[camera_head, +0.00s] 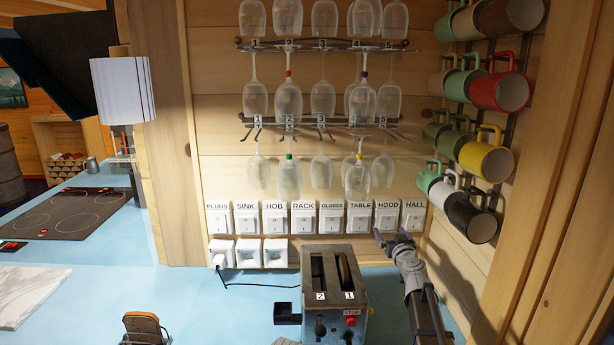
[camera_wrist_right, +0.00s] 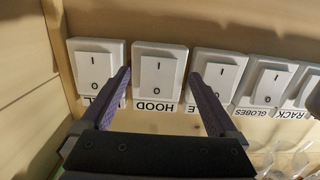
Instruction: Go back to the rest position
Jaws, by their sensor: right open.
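My right gripper (camera_head: 391,238) is open and empty, just below the HOOD switch (camera_head: 387,218) in the head view. In the right wrist view, its two dark fingers (camera_wrist_right: 159,80) stand apart on either side of the HOOD switch (camera_wrist_right: 159,76). I cannot tell whether a fingertip touches the wall or the switches. My right arm (camera_head: 420,285) reaches up from the bottom, to the right of the toaster. My left gripper is not in view.
A metal toaster (camera_head: 320,272) stands close left of my right arm. Glasses hang on racks (camera_head: 325,119) above the switches; mugs (camera_head: 486,158) hang on the right wall. A cable runs from a plug (camera_head: 222,256). The blue counter (camera_head: 170,290) has free room at left.

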